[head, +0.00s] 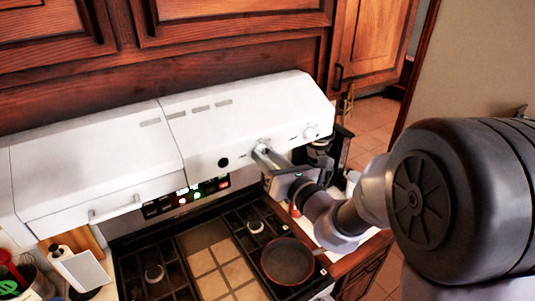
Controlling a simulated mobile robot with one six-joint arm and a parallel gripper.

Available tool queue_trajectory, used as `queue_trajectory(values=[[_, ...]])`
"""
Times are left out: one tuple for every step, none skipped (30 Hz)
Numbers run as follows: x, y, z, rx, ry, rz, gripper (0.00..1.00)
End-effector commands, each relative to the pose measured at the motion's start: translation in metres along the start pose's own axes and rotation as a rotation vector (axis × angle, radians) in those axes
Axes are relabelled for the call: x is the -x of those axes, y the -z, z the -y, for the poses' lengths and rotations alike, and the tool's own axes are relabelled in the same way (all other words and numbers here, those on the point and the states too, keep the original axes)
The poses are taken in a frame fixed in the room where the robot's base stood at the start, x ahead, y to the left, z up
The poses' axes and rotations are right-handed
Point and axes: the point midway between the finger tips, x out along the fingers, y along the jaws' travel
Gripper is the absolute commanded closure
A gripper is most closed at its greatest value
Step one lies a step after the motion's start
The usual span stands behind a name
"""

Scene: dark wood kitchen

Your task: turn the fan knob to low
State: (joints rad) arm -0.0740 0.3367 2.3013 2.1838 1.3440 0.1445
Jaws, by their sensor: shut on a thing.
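The white range hood (240,120) hangs under the wood cabinets. My gripper (262,148) reaches its front panel from the right and is shut on a small white knob (263,142), taken as the fan knob. The fingers cover most of this knob, so its pointer and setting cannot be read. A second white knob (311,132) sits to the right on the same panel, clear of my gripper. A dark round spot (223,162) is on the panel to the left.
Below is a black stove (190,250) with a dark pan (287,261) at its right. A black coffee maker (322,155) stands behind my gripper at the right. A hood handle (115,209) sticks out at the left. Counter items crowd the lower left.

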Motion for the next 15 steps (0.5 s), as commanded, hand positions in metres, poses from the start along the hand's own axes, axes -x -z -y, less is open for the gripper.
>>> queue_trajectory(values=[[0.0, -0.0024, -0.0008, -0.041, 0.0, -0.002, 1.0], [0.0, -0.0026, -0.0009, -0.068, 0.0, -0.001, 1.0], [0.0001, -0.0028, -0.001, -0.105, 0.0, -0.001, 1.0], [0.0001, -0.0028, -0.0011, -0.132, 0.0, -0.002, 1.0], [0.0001, -0.0027, -0.0012, -0.159, 0.001, -0.002, 1.0], [0.0001, -0.0027, -0.0012, -0.195, 0.001, -0.002, 1.0], [0.0001, -0.0027, -0.0013, -0.221, 0.0, -0.002, 1.0], [0.0001, -0.0027, -0.0014, -0.247, 0.0, -0.002, 1.0], [0.0001, -0.0028, -0.0015, -0.28, 0.0, -0.002, 1.0], [0.0001, -0.0028, -0.0016, -0.304, 0.0, -0.002, 1.0], [0.0001, -0.0027, -0.0016, -0.329, 0.0, -0.002, 1.0], [0.0001, -0.0025, -0.0016, -0.358, 0.0, -0.002, 1.0], [0.0001, -0.0025, -0.0017, -0.379, 0.0, -0.002, 1.0], [0.0001, -0.0026, -0.0018, -0.401, 0.0, -0.002, 1.0], [0.0001, -0.0027, -0.0018, -0.427, 0.0, -0.001, 1.0]])
